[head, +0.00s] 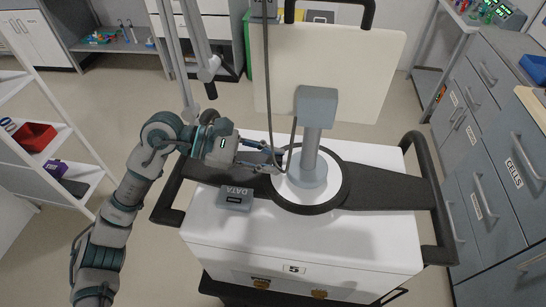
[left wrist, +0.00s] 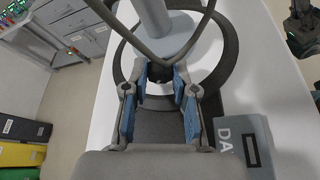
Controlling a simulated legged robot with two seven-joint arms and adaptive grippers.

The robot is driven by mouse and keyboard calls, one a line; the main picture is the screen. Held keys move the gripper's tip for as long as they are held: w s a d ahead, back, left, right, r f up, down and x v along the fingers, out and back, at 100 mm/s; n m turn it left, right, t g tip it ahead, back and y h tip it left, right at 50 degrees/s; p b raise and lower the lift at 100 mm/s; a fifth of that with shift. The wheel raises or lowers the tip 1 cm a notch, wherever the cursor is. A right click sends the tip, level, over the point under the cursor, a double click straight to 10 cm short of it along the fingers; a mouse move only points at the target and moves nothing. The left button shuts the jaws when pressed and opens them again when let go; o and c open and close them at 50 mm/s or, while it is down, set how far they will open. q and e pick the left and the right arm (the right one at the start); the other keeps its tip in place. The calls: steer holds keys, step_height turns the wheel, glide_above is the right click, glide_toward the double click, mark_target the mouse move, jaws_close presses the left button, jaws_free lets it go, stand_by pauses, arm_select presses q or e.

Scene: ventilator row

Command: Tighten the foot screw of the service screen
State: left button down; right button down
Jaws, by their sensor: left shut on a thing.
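The service screen (head: 330,75) shows its pale panel in the head view. Its grey post (head: 311,145) stands on a round white foot (head: 325,185) with a dark ring, on the white cart. My left gripper (head: 275,161) reaches in from the left, low beside the post.
A grey DATA box (head: 235,198) sits on the cart top (head: 350,245) just in front of my left gripper. A dark cable (head: 268,100) hangs by the post. Black handles (head: 437,195) flank the cart. Grey cabinets (head: 480,190) stand at right, shelves (head: 40,165) at left.

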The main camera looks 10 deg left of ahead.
arm_select(q)
steer(key=shift+w+a+f, duration=0.1)
steer(key=shift+a+f, duration=0.05)
steer(key=c, duration=0.9)
jaws_free()
steer(key=shift+a, duration=0.15)
steer(key=v, duration=1.2)
steer(key=shift+w+a+f, duration=0.1)
steer(key=shift+a+f, duration=0.05)
steer(key=shift+a, duration=0.3)
steer(key=shift+d, duration=0.35)
